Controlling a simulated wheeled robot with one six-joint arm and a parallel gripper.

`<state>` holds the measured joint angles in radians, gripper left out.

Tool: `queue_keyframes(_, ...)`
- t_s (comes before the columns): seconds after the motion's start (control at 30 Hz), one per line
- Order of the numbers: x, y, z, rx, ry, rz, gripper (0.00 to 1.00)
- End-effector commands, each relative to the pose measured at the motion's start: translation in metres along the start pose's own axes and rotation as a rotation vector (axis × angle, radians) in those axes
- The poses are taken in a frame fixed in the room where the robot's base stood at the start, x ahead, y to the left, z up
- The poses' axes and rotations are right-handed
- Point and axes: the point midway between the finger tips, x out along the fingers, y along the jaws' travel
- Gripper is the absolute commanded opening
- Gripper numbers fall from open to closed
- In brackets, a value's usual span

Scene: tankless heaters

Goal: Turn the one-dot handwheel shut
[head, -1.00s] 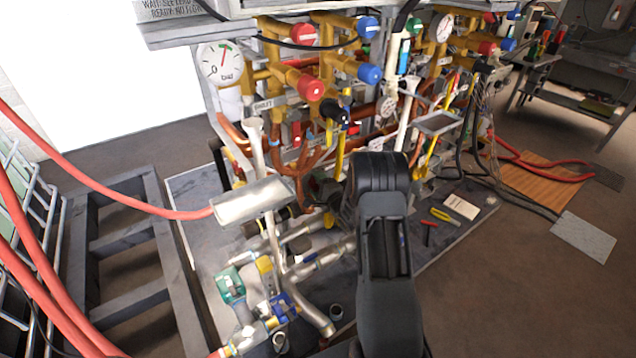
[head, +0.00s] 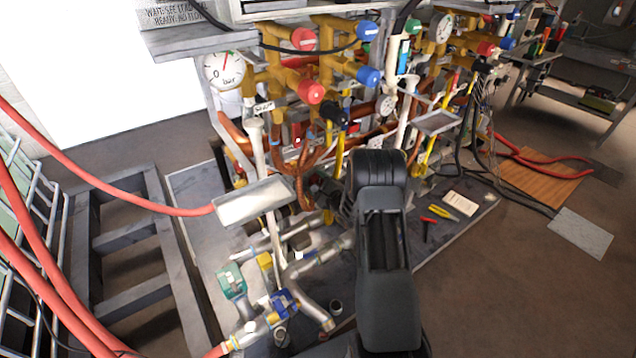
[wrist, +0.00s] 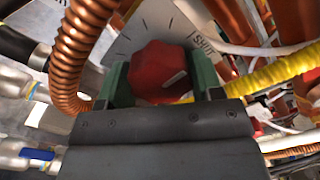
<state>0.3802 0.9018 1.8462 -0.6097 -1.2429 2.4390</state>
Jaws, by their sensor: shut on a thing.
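In the wrist view a red lobed handwheel (wrist: 158,70) sits between the two green fingers of my gripper (wrist: 157,84). The fingers are shut on its sides. A pale mark shows on the wheel's lower right. No dot can be made out, so I cannot tell its dot count. Behind it is a pale dial plate (wrist: 160,20) with dark tick lines and lettering at the right that seems to read "SHUT". In the head view my arm covers the gripper and this wheel.
A coiled copper tube (wrist: 78,50) passes close left of the gripper, and a yellow corrugated hose (wrist: 285,67) close right. In the head view, red knobs (head: 311,92) and blue knobs (head: 368,76) stand above.

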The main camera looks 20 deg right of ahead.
Motion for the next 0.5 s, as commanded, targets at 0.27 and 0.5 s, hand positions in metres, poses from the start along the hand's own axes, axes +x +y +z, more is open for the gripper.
queue_keyframes(0.27, -0.0003, 0.0001, -0.0009, 0.002, 0.003, 0.000, 0.36)
queue_keyframes(0.5, -0.0003, 0.0002, -0.0007, 0.001, 0.002, 0.000, 0.71)
